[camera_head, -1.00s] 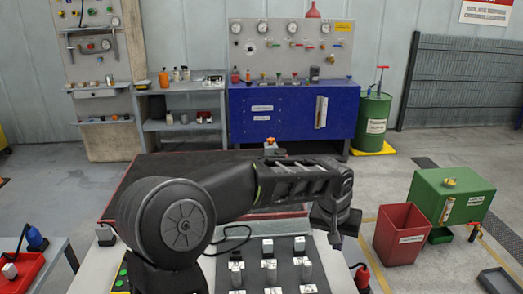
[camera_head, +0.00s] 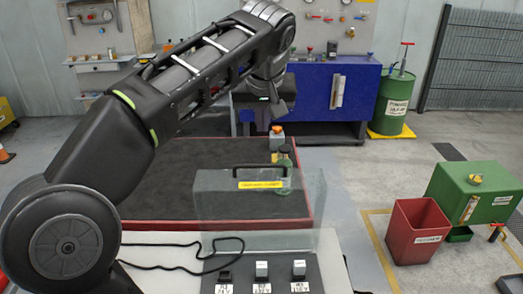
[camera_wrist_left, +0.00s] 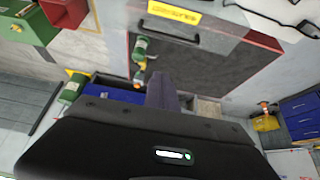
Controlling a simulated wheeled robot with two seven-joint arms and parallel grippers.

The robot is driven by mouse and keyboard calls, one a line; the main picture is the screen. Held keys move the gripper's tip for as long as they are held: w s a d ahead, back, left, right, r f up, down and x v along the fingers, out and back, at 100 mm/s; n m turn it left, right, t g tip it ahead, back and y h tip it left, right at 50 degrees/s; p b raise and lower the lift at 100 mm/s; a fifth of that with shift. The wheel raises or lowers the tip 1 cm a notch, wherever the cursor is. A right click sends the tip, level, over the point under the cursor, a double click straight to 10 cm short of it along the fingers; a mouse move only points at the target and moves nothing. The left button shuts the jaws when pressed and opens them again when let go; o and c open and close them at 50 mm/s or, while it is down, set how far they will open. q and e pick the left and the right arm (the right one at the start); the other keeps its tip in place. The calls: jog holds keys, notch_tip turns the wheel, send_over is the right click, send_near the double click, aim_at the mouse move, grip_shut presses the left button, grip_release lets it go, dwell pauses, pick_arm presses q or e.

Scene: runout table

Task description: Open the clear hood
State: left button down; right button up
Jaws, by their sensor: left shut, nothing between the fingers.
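The clear hood (camera_head: 222,207) is a see-through box at the near edge of the dark table. It has a black handle (camera_head: 262,166) on top and a yellow label (camera_head: 260,184) below it. The label also shows at the top of the left wrist view (camera_wrist_left: 175,12). My left gripper (camera_head: 272,112) is above the table's far side, beyond the hood and apart from its handle. It points down, shut and empty; its fingers also show in the left wrist view (camera_wrist_left: 162,90). My right gripper is out of view.
A green bottle (camera_head: 284,180) shows behind or through the hood's right part, with an orange-topped item (camera_head: 277,132) farther back. Labelled blocks (camera_head: 262,270) stand in front, beside a black cable (camera_head: 180,266).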

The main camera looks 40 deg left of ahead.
pick_arm(q)
jog(key=shift+f, duration=0.65)
jog(key=p, duration=0.1)
send_over(263, 174)
jog(key=f, duration=0.8)
jog(key=shift+w+a, duration=0.15)
jog(key=shift+a, duration=0.05)
jog(key=shift+s+d+f, duration=0.1)
jog(key=shift+s+d, duration=0.1)
jog(key=shift+f, duration=0.1)
